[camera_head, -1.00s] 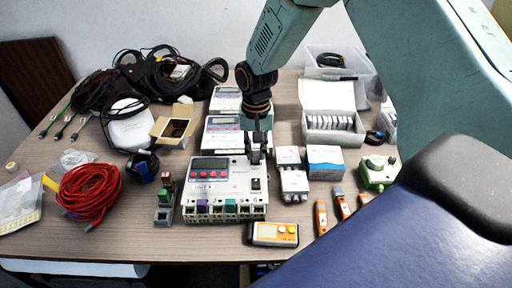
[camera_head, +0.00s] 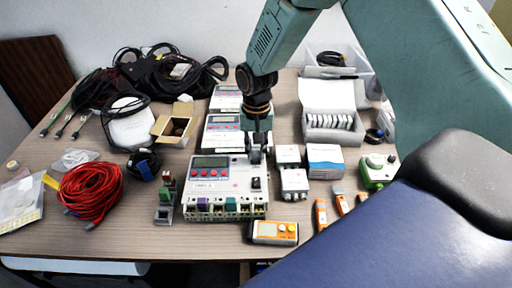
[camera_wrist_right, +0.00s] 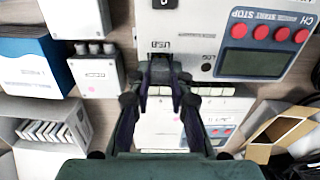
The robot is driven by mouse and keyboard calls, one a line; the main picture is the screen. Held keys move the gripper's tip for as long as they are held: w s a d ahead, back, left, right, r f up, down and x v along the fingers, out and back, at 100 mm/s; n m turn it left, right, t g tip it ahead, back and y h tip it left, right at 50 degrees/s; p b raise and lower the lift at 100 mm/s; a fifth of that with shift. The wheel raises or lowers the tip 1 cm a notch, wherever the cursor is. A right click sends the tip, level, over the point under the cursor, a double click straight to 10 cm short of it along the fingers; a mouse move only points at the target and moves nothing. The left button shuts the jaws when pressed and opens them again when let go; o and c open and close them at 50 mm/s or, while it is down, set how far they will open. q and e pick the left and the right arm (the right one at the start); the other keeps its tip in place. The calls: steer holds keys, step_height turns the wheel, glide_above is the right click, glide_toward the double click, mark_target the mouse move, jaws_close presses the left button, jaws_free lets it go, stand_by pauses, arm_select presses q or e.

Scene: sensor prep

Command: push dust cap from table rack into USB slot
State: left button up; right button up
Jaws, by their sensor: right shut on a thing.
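The white instrument (camera_head: 225,178) with a grey display and red buttons lies in the middle of the table. Its face carries a "USB" label, seen in the right wrist view (camera_wrist_right: 160,44). My right gripper (camera_head: 257,157) points down at the instrument's upper right part. In the wrist view its fingertips (camera_wrist_right: 161,72) are close together at the instrument's edge by that label. The dust cap between them is dark and mostly hidden, and so is the slot. A small grey rack (camera_head: 163,214) with red and green pieces stands left of the instrument. My left gripper is out of view.
More white instruments (camera_head: 221,138) stand behind. White boxes (camera_head: 293,180) and a blue-white box (camera_head: 325,160) are to the right. A red cable coil (camera_head: 90,188) lies left. Bare table shows at the front left.

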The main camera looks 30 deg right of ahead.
steer(key=shift+f+p, duration=0.6)
steer(key=shift+p, duration=0.1)
stand_by(1.9)
steer(key=o, duration=0.8)
steer(key=shift+o, duration=1)
steer(key=shift+r, duration=0.1)
steer(key=shift+r+p, duration=3.45)
steer(key=shift+p, duration=0.25)
steer(key=shift+f, duration=0.1)
